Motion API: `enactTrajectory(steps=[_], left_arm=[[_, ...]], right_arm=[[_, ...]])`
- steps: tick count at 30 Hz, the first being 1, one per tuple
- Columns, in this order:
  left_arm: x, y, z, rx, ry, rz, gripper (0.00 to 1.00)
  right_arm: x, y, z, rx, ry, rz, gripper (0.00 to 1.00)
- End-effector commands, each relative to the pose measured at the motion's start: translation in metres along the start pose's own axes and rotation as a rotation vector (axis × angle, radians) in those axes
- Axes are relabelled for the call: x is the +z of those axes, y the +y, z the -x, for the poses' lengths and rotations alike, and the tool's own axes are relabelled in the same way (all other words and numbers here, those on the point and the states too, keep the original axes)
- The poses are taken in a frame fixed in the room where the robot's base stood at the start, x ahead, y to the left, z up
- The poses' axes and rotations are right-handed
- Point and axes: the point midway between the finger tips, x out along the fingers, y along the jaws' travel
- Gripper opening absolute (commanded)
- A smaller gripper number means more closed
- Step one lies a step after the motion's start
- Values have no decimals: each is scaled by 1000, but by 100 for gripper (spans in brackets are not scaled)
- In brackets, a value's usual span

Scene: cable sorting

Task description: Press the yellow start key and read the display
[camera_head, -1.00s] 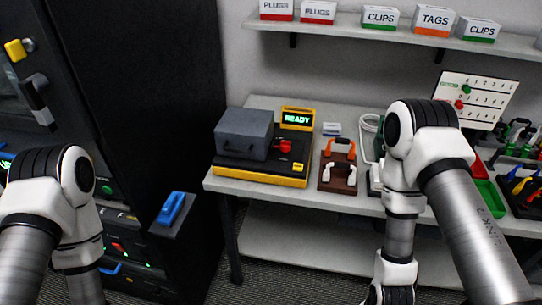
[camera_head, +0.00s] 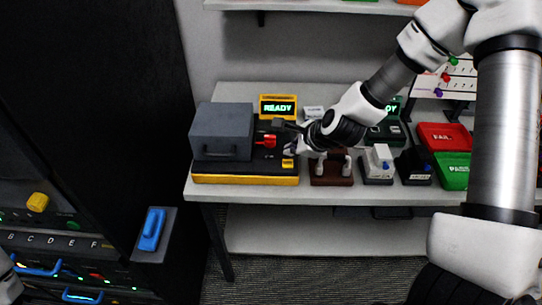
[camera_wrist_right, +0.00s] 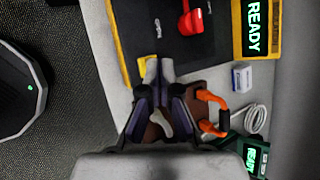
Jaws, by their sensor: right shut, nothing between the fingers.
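The tester has a yellow and black base (camera_head: 245,180) with a grey box (camera_head: 222,132) on its left. Its yellow-framed display (camera_head: 278,107) reads READY in green, and the display (camera_wrist_right: 257,28) also shows READY in the right wrist view. The yellow start key (camera_head: 288,163) is at the base's front right corner. My right gripper (camera_head: 292,148) is shut and empty, just over the key. In the wrist view its fingertips (camera_wrist_right: 158,68) partly cover the yellow key (camera_wrist_right: 143,66); I cannot tell whether they touch it. My left gripper is out of view.
Further right are a red FAIL tray (camera_head: 444,136) and a green tray (camera_head: 452,172). A dark cabinet with a blue handle (camera_head: 151,230) is at left.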

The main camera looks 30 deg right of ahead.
Motion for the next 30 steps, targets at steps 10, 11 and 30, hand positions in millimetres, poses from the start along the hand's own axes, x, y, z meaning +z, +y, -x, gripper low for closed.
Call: enactTrajectory(steps=[10, 11, 30], left_arm=[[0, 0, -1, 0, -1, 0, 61], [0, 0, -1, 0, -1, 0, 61], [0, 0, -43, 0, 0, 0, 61]], right_arm=[[27, -39, 30, -94, -85, -24, 0], [26, -39, 30, -94, -85, -24, 0], [5, -16, -9, -91, -83, -23, 0]])
